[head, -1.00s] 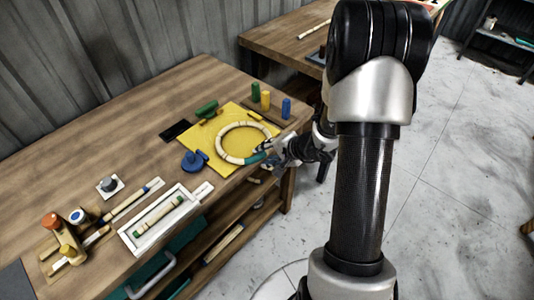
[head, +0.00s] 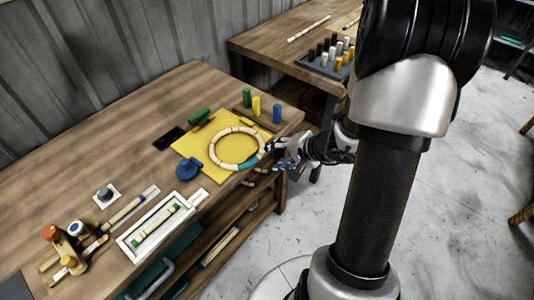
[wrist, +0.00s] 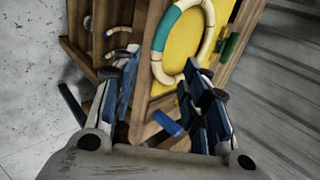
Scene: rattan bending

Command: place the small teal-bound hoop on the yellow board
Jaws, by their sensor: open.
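The small hoop (head: 212,148), pale cream with dark bands and a teal-bound section, lies on the yellow board (head: 192,147), towards its right side. Its teal section faces the table's front edge. The hoop (wrist: 209,42) and the yellow board (wrist: 186,44) also show at the top of the wrist view. My gripper (head: 270,153) is just off the hoop's teal side, by the table's front right edge. In the wrist view my gripper (wrist: 161,66) has its fingers spread with nothing held between them. In the head view its fingertips are close to the teal section; any contact is unclear.
Green, yellow and blue (head: 277,113) pegs stand behind the board. A blue round tool (head: 187,170) sits at its left corner, and a white tray (head: 128,243) lies further left. Shelves (head: 236,225) are below the tabletop. A second table (head: 262,45) stands behind.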

